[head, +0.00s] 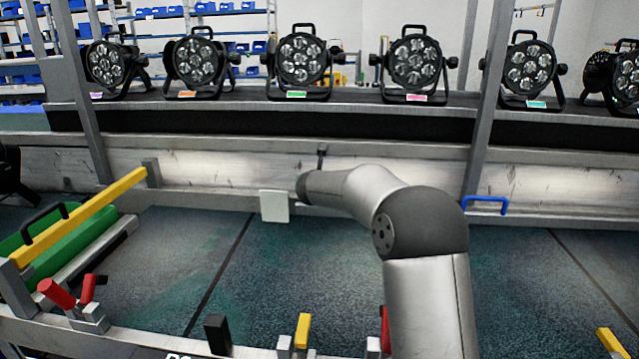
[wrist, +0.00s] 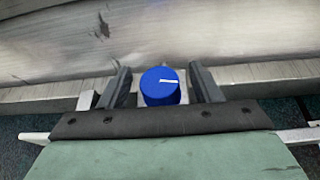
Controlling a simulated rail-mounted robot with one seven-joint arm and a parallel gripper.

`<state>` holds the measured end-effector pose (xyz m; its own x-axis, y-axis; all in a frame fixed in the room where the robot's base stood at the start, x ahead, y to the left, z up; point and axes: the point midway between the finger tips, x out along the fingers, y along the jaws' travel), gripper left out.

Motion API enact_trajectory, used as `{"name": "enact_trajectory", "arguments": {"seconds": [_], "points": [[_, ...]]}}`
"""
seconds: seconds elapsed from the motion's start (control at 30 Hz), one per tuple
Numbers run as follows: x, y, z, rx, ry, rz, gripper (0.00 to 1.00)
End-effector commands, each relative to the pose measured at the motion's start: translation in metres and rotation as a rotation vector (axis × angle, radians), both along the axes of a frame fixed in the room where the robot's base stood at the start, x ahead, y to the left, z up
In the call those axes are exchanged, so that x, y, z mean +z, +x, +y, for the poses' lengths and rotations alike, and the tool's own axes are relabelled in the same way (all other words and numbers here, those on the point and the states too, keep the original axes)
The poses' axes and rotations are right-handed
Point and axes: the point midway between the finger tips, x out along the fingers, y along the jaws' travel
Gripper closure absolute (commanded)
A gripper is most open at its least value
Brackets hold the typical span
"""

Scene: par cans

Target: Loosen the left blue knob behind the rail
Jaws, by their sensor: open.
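In the wrist view a blue knob (wrist: 160,88) with a white line on its top stands in front of the pale metal rail (wrist: 190,40). My gripper (wrist: 159,70) is open, with one dark finger on each side of the knob. Small gaps show between the knob and both fingers, so it is not clamped. The knob's lower part is hidden by the gripper body. In the head view my arm reaches to the rail (head: 240,172), and its links hide the fingers and the knob.
Several black par cans (head: 300,62) stand on the shelf above the rail. Upright posts (head: 486,100) rise at left and right. A blue handle (head: 485,203) is right of my arm. A yellow bar (head: 80,215) and red-handled clamps (head: 57,293) are at left. The dark belt between is mostly clear.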

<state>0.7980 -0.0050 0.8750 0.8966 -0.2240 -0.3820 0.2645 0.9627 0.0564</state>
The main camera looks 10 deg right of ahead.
Motion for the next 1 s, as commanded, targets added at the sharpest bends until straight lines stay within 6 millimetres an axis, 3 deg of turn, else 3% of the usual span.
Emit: {"name": "enact_trajectory", "arguments": {"seconds": [0.07,0.23,0.57,1.0], "points": [[0.0001,-0.0002,0.0001,0.0,0.0,0.0,0.42],[0.0,-0.0003,0.0002,0.0,0.0,0.0,0.87],[-0.0003,-0.0004,-0.0003,0.026,0.0,0.0,0.87],[-0.0005,-0.0006,-0.0016,0.238,0.003,0.0,0.87]]}}
